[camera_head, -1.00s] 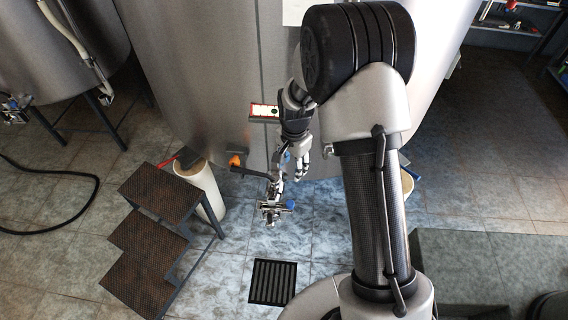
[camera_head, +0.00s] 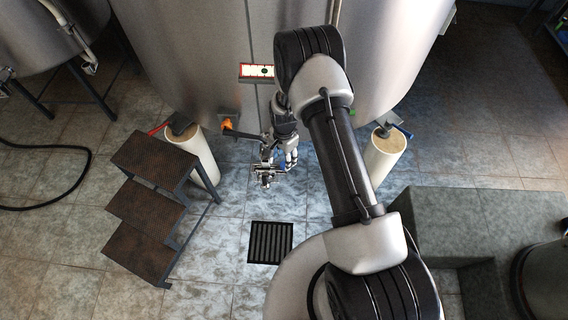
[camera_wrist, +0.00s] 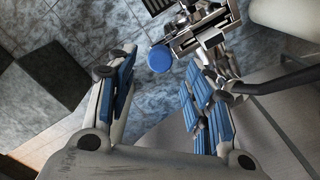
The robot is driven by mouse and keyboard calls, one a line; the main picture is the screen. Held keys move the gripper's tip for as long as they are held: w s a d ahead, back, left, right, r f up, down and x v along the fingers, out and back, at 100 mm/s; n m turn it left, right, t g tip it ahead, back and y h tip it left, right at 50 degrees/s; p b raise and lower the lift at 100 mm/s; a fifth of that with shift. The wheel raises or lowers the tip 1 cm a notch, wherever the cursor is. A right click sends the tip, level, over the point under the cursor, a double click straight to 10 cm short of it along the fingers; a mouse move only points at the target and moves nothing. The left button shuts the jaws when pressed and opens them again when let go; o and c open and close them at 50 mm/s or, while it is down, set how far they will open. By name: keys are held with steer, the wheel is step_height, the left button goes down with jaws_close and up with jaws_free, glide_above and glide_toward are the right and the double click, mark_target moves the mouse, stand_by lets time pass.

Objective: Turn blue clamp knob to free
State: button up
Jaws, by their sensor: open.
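The blue clamp knob (camera_wrist: 160,58) shows in the wrist view as a round blue cap beside a metal clamp and pipe fitting (camera_wrist: 205,32). My gripper (camera_wrist: 158,73) is open, with its blue-padded fingers to either side. The knob appears between the fingers and beyond their tips, with no contact visible. In the head view my gripper (camera_head: 288,158) is beside the metal fitting (camera_head: 266,173) below the tank. The knob is hard to tell from the blue finger pads there.
The steel tank (camera_head: 200,60) stands close behind the fitting. A dark lever with an orange part (camera_head: 228,125) is at its left. A stepped platform (camera_head: 150,205) stands left, a white tank leg (camera_head: 385,152) right. A floor drain (camera_head: 270,242) lies in front.

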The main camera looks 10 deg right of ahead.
steer(key=shift+f+b, duration=0.3)
steer(key=shift+f, duration=1.95)
steer(key=c, duration=1.1)
